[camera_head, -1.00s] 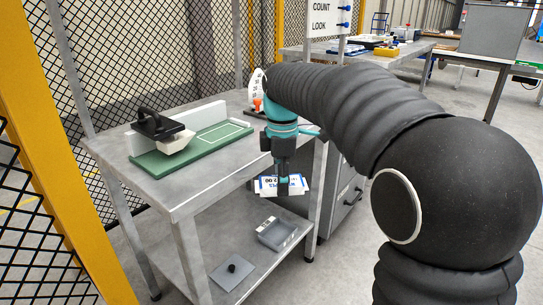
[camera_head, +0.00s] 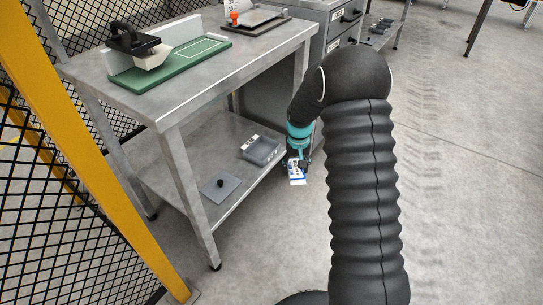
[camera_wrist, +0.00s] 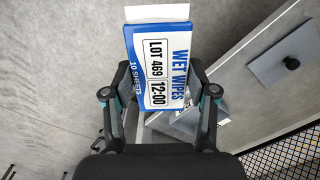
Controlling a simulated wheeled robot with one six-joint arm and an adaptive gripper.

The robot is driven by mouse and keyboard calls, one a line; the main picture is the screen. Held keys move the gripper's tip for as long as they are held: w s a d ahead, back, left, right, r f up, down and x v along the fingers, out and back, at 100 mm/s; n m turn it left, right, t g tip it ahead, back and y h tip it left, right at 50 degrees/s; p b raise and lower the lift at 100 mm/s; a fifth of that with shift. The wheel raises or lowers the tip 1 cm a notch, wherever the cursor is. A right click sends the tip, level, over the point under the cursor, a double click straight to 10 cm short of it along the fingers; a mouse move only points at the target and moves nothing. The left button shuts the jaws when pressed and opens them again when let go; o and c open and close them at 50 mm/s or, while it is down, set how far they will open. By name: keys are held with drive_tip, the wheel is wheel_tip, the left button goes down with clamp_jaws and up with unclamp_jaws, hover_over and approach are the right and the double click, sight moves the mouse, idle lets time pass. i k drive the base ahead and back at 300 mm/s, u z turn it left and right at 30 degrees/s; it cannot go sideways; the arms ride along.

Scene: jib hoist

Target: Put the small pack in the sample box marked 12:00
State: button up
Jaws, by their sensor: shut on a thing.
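My gripper (camera_head: 298,163) is shut on the small pack (camera_head: 296,180), a white and blue pouch. In the wrist view the pack (camera_wrist: 160,62) sticks out beyond my fingers (camera_wrist: 160,95) and reads "WET WIPES", "LOT 469", "12:00". It hangs beside the table's lower shelf, near the shelf's right end, in the head view. An open grey sample box (camera_head: 262,152) stands on that shelf, left of my gripper; its marking is too small to read. A flat grey lid with a black knob (camera_head: 220,187) lies nearby. In the wrist view the pack and fingers mostly hide the box.
The metal table (camera_head: 200,92) has an upper top above the lower shelf (camera_head: 180,180), with legs at its corners. A green board with a black-handled tool (camera_head: 140,45) sits on top. A drawer cabinet (camera_head: 335,40) stands behind. The floor at right is clear.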

sight(262, 154)
drive_tip(key=k, duration=0.35)
drive_tip(key=z, duration=1.7)
drive_tip(key=i, duration=1.3)
drive_tip(key=u, duration=2.25)
drive_tip(key=i, duration=0.5)
